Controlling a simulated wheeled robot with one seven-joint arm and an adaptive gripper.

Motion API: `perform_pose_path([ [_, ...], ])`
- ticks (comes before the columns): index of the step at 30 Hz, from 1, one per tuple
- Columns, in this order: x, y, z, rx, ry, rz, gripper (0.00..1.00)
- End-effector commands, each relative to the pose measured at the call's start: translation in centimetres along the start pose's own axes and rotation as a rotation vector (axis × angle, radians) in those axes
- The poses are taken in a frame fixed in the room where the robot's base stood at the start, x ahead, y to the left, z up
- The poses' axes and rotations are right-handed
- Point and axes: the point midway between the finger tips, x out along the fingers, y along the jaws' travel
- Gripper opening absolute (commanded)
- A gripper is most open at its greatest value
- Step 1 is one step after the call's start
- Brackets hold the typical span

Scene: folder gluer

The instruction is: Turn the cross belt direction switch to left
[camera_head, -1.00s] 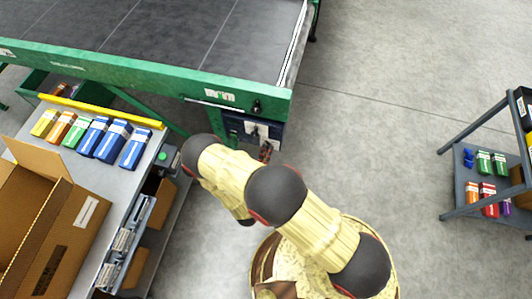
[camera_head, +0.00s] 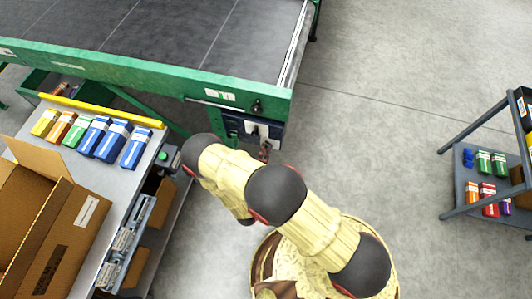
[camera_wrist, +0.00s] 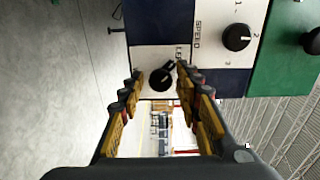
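The cross belt direction switch (camera_wrist: 160,79) is a black round knob with a pointer on a white plate, partly readable as "LE...", in the wrist view. The pointer slants toward the upper right of that picture, close to the right finger. My gripper (camera_wrist: 159,80) is open, with one fingertip on each side of the knob; I cannot tell whether either touches it. In the head view my gripper (camera_head: 265,151) is small and partly hidden by my arm, at the control box (camera_head: 235,126) under the green conveyor's corner.
A speed knob (camera_wrist: 238,37) sits beside the switch, and another black knob (camera_wrist: 312,41) is on the green frame. A grey bench (camera_head: 132,176) with several small boxes and an open carton (camera_head: 75,225) stands left. A shelf cart (camera_head: 459,190) stands right, with clear floor between.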

Motion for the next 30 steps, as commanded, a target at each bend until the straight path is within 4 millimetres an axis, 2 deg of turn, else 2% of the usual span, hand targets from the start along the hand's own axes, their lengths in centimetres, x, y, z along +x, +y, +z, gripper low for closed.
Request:
perform_pose_path([
  [3,0.0,0.0,0.0,0.0,0.001,0.0,0.41],
  [14,-0.4,0.0,0.0,-0.001,0.0,0.0,0.41],
  [19,-2.2,0.0,0.1,-0.001,-0.003,-0.001,0.41],
  [30,-7.9,0.0,0.1,-0.001,-0.005,0.0,0.41],
])
